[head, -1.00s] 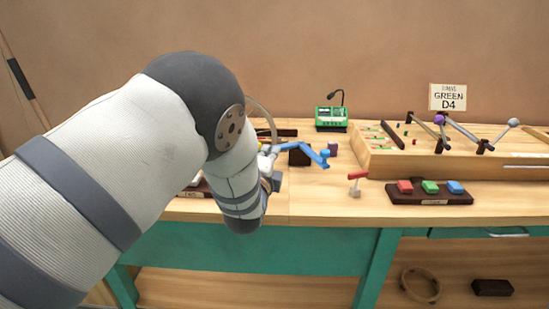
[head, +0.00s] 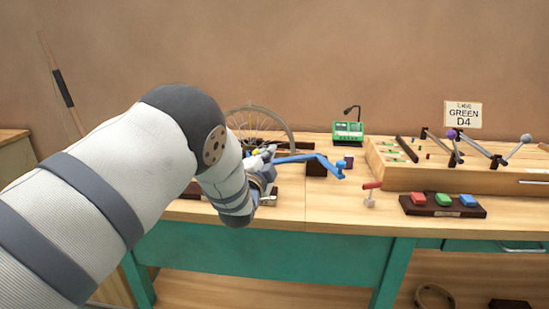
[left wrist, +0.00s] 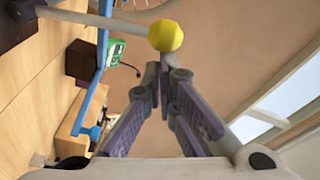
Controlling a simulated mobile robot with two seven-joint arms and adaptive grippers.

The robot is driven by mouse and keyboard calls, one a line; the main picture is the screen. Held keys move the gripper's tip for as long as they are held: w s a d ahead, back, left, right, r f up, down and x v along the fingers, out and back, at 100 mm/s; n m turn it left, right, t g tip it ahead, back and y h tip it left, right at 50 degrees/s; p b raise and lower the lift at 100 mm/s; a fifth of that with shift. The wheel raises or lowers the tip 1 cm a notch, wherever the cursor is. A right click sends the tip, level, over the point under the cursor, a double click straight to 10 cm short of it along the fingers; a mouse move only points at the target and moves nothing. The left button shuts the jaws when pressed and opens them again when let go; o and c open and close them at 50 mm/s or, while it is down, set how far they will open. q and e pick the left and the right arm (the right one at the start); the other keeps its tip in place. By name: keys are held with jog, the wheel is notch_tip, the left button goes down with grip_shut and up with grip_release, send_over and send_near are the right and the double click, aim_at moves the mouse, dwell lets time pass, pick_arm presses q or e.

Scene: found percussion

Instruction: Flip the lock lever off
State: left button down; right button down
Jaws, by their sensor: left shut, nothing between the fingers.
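A grey rod ending in a yellow knob (left wrist: 166,36) shows in the left wrist view, just beyond my fingertips. My left gripper (left wrist: 163,72) is shut and empty, its tips close to the knob; I cannot tell whether they touch. In the head view my forearm hides most of this gripper and the rod's base. A blue bent arm (head: 310,160) reaches right from there; it also shows in the left wrist view (left wrist: 91,100). No label shows which one is the lock lever. My right gripper is out of view.
A spoked wheel (head: 262,122) stands behind my left wrist. A green device (head: 347,132) is at the back of the bench. A wooden tray (head: 450,178) with rods is at right, behind a dark block with red, green and blue buttons (head: 443,204). Bare bench lies left of the red-handled lever.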

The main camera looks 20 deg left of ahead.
pick_arm(q)
jog(key=shift+s+a+n, duration=0.25)
jog(key=shift+a+n, duration=0.05)
jog(key=shift+a, duration=0.55)
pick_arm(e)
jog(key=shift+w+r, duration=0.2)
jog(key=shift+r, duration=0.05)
pick_arm(q)
jog(key=shift+r, duration=0.1)
